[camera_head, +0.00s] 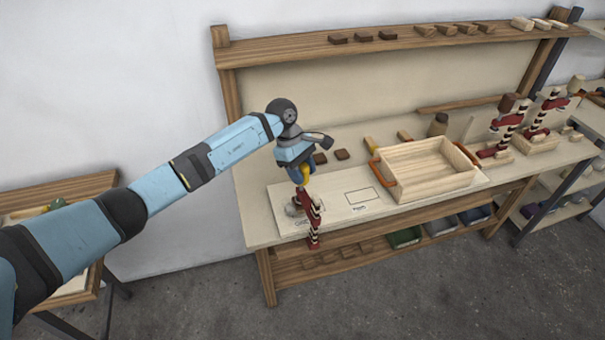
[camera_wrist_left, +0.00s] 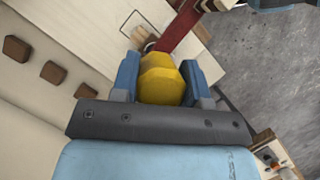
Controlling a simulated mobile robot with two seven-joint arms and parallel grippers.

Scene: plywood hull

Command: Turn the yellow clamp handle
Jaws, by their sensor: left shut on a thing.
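The yellow clamp handle (camera_wrist_left: 162,80) sits between the two blue fingers of my left gripper (camera_wrist_left: 160,82) in the left wrist view. My left gripper is shut on it. In the head view my left gripper (camera_head: 303,172) comes down over the handle from above, and only a little yellow shows below it. The red clamp (camera_head: 311,213) with dark and light bands stands upright at the front edge of the bench, below the gripper. Its red bar also shows in the left wrist view (camera_wrist_left: 180,30). My right gripper is not in view.
A wooden tray with orange handles (camera_head: 425,170) stands on the workbench (camera_head: 258,218), right of the clamp. More red clamps (camera_head: 505,130) stand at the right. A pale board (camera_head: 350,200) lies by the clamp. Small dark blocks (camera_head: 342,155) lie behind the gripper. A shelf (camera_head: 390,45) runs above.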

